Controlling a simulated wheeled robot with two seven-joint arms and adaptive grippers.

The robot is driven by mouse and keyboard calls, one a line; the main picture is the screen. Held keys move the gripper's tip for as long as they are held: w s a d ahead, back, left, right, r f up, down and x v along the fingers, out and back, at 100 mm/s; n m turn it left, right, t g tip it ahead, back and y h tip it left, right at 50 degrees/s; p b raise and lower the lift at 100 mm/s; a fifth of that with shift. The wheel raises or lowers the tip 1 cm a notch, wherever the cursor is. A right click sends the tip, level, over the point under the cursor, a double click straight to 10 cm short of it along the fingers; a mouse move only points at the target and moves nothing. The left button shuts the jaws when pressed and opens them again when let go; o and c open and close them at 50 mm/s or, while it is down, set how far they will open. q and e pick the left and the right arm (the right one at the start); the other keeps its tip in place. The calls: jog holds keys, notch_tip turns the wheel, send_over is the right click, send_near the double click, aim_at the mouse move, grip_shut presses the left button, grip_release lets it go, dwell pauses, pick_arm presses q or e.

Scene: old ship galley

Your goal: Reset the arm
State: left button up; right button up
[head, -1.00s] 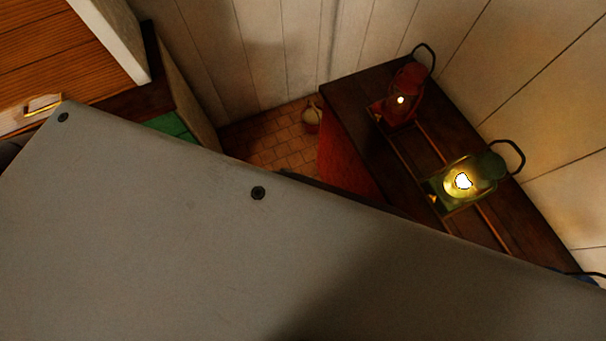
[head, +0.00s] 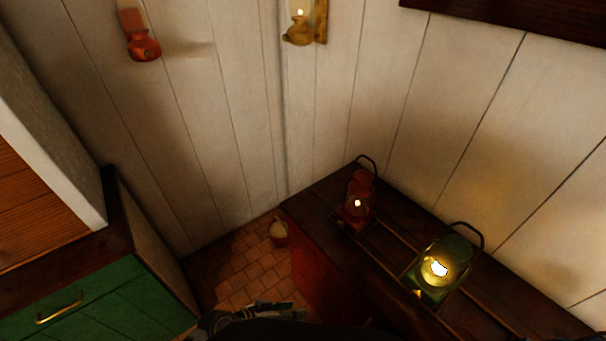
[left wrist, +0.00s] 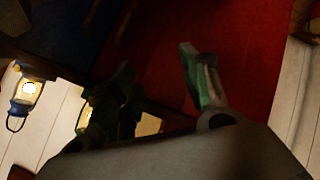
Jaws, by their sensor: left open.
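My left gripper (head: 280,309) shows at the bottom edge of the head view, dark and partly cut off, above the tiled floor and left of the dark wooden counter. In the left wrist view, its two greenish fingers (left wrist: 160,88) stand apart with nothing between them. A red surface lies behind the fingers there. My right gripper is in neither view.
A red lantern (head: 359,205) and a lit green lantern (head: 437,268) stand on the dark counter (head: 318,207). A green cabinet (head: 110,307) is at left. Tiled floor (head: 250,265) lies between, with a small pot (head: 279,232). Lamps (head: 143,44) hang on the wall.

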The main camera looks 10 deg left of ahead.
pick_arm(q)
jog(key=s+a+f+n+y, duration=0.1)
jog(key=s+a+f+y, duration=0.25)
jog(key=a+f, duration=0.7)
jog(key=s+a+f+n+y, duration=0.1)
jog(key=s+a+f+y, duration=0.25)
jog(key=a+f, duration=0.65)
jog(key=s+a+f+m+g+y, duration=0.1)
jog(key=s+a+f+g+y, duration=0.15)
jog(key=s+f, duration=0.9)
jog(key=s+a+f+m+g+y, duration=0.15)
jog(key=s+a+f, duration=0.25)
jog(key=s+f, duration=0.75)
jog(key=w+d+r+n+h, duration=0.1)
jog(key=w+d+r, duration=0.1)
jog(key=w+d, duration=0.4)
jog(key=shift+d+n+h, duration=0.3)
jog(key=shift+d+n, duration=0.05)
jog(key=shift+d, duration=0.2)
